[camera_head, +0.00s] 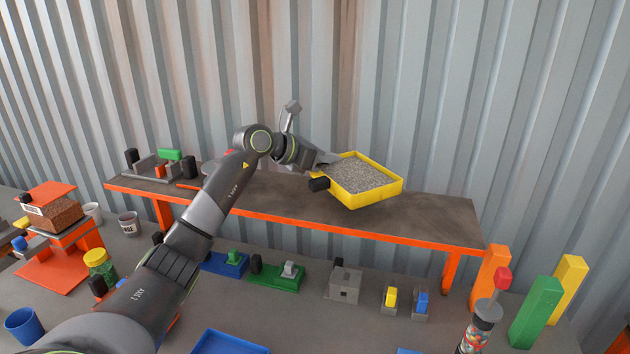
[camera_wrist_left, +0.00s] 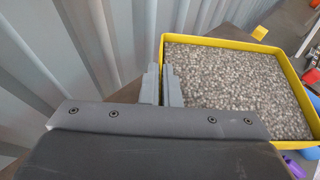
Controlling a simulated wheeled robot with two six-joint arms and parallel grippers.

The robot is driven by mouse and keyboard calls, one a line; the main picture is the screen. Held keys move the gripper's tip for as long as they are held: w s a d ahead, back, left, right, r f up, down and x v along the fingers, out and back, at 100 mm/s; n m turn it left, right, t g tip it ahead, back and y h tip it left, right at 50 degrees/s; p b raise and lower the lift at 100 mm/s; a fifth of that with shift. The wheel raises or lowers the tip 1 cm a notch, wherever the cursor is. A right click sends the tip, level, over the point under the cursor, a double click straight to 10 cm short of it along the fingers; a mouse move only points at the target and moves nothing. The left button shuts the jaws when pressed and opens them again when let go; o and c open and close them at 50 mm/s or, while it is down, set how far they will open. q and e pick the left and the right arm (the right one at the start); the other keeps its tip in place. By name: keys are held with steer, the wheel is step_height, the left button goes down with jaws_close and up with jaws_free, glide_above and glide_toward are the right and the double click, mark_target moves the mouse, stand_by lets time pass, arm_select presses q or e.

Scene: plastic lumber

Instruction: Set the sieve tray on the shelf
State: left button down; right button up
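The sieve tray (camera_head: 372,199), a yellow rectangular frame filled with grey granules, is over the right half of the raised shelf (camera_head: 440,218). I cannot tell whether its underside touches the shelf top. A black handle shows at its left corner. My left gripper (camera_head: 333,160) reaches in from the left to the tray's back-left edge. In the left wrist view, the fingers (camera_wrist_left: 163,86) are close together on the tray's yellow side wall (camera_wrist_left: 162,48), with the granules to their right. My right gripper is not in view.
A grey fixture with a green block (camera_head: 169,155) stands on the shelf's left end. A corrugated wall is close behind. Below, the bench holds a green base (camera_head: 275,278), a grey block (camera_head: 345,284), a bottle (camera_head: 480,325) and coloured posts (camera_head: 537,311). The shelf's right end is clear.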

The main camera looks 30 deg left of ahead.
mark_target(328, 169)
arm_select(q)
step_height(328, 169, down, 3)
steer(key=shift+d+p, duration=0.1)
steer(key=shift+p, duration=0.3)
step_height(328, 169, down, 3)
steer(key=shift+w+f+p, duration=0.1)
steer(key=shift+w+p, duration=0.05)
steer(key=shift+p, duration=0.5)
steer(key=shift+f, duration=0.35)
steer(key=c, duration=1.7)
jaws_free()
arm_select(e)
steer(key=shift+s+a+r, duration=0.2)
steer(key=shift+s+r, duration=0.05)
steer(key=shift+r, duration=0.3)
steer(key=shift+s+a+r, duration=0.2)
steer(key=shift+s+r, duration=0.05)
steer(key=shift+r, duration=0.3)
